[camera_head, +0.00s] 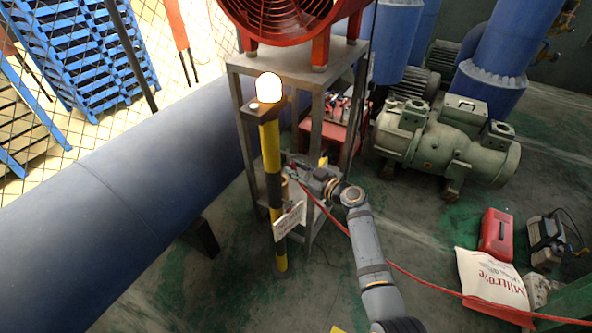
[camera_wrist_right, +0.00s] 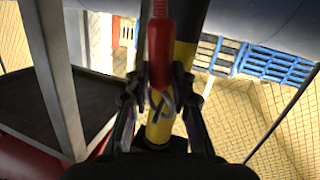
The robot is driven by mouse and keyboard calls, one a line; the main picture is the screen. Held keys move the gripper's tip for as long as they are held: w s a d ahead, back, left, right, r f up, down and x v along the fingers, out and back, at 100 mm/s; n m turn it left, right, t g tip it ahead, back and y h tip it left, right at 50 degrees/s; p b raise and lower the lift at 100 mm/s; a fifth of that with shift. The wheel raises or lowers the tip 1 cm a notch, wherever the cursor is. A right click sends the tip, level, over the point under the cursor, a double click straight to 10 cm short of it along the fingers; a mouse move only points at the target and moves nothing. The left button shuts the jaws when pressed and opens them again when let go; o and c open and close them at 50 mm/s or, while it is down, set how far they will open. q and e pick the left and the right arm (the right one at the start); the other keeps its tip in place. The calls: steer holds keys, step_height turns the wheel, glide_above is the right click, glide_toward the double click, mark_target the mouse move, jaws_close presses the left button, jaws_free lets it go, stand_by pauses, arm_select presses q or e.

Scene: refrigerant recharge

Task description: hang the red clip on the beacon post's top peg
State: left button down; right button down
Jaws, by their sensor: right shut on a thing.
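The beacon post (camera_head: 271,150) stands upright with yellow and black bands and a lit white lamp (camera_head: 268,87) on top. My right gripper (camera_head: 291,172) is at the right side of the post, well below the lamp. In the right wrist view my right gripper (camera_wrist_right: 157,88) is shut on the red clip (camera_wrist_right: 160,50), which has a grey metal loop (camera_wrist_right: 160,102) at its end. The yellow and black post (camera_wrist_right: 185,50) shows just behind the clip; I cannot tell if they touch. The top peg is not clear. My left gripper is out of view.
A metal stand (camera_head: 313,90) with a red fan (camera_head: 290,20) is close behind the post. A white sign (camera_head: 290,221) hangs on the post lower down. A red cable (camera_head: 425,281) runs toward the lower right. A large blue pipe (camera_head: 120,200) lies left.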

stand_by(0.4)
steer(key=c, duration=1.1)
jaws_free()
steer(key=v, duration=1.2)
